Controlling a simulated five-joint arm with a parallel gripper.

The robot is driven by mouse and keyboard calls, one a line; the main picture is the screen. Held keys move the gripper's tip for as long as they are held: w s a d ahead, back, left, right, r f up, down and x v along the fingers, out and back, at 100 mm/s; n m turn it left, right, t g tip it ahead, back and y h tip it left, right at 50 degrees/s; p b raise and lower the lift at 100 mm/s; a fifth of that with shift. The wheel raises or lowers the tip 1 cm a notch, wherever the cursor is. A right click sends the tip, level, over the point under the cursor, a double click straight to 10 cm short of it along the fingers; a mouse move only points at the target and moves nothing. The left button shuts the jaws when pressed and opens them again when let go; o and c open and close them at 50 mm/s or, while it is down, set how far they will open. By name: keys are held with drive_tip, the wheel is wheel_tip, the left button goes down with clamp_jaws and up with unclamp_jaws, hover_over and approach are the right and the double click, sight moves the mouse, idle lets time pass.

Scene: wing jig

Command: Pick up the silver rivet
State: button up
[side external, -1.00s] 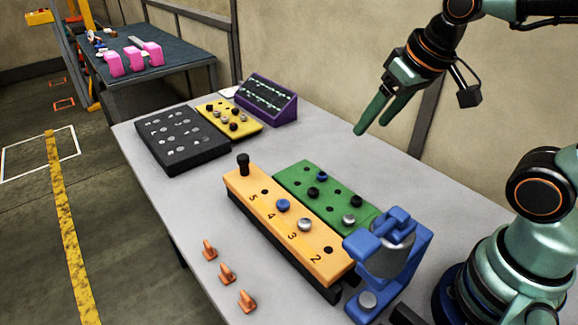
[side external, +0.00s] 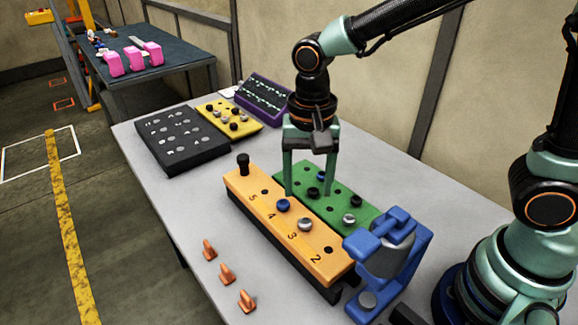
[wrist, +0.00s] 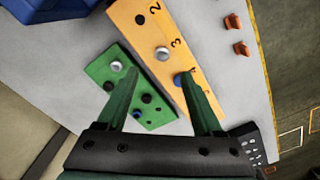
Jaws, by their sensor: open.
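One silver rivet (side external: 305,224) sits in the orange numbered block (side external: 262,215) near the number 3. It also shows in the wrist view (wrist: 162,53). Another silver rivet (side external: 349,219) stands in the green block (side external: 300,175), and it also shows in the wrist view (wrist: 116,66). My gripper (side external: 308,195) points down with its green fingers spread, empty, above the two blocks. In the wrist view, both silver rivets lie beyond my fingertips (wrist: 158,72). A finger partly covers the green block there.
A blue rivet (side external: 283,205) and a black peg (side external: 243,163) stand in the orange block. A blue clamp-like fixture (side external: 420,260) stands at its near right end. Several copper clips (side external: 227,274) lie left. Black, yellow and purple trays (side external: 180,160) stand behind.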

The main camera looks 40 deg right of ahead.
sight(305, 221)
drive_tip(key=shift+s+a+f, duration=0.1)
drive_tip(key=shift+a+f, duration=0.05)
drive_tip(key=shift+f, duration=1.8)
drive_tip(key=shift+a+f, duration=0.15)
drive_tip(key=shift+f, duration=1.8)
clamp_jaws()
